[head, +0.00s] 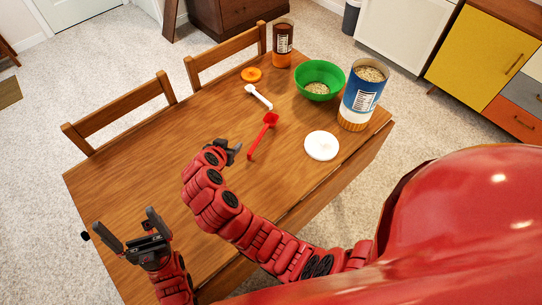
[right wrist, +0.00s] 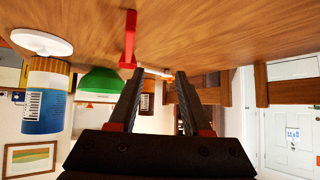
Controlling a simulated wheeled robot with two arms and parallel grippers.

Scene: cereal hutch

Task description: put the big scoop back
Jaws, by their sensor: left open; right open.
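A red scoop (head: 262,134) lies on the wooden table (head: 135,190), and a smaller-looking white scoop (head: 258,96) lies farther back. The red scoop also shows in the right wrist view (right wrist: 129,40). A blue canister (head: 362,98) with oats stands at the right; its white lid (head: 321,146) lies flat beside it. A green bowl (head: 320,80) holds some oats. My right gripper (head: 232,150) is open and empty, above the table and left of the red scoop's handle; its fingers also show in the right wrist view (right wrist: 160,74). My left gripper (head: 133,230) is open and empty at the table's near left end.
A brown jar (head: 283,44) stands at the back of the table, with an orange lid (head: 251,74) near it. Two wooden chairs (head: 120,110) stand along the far left side. The table's left half is clear.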

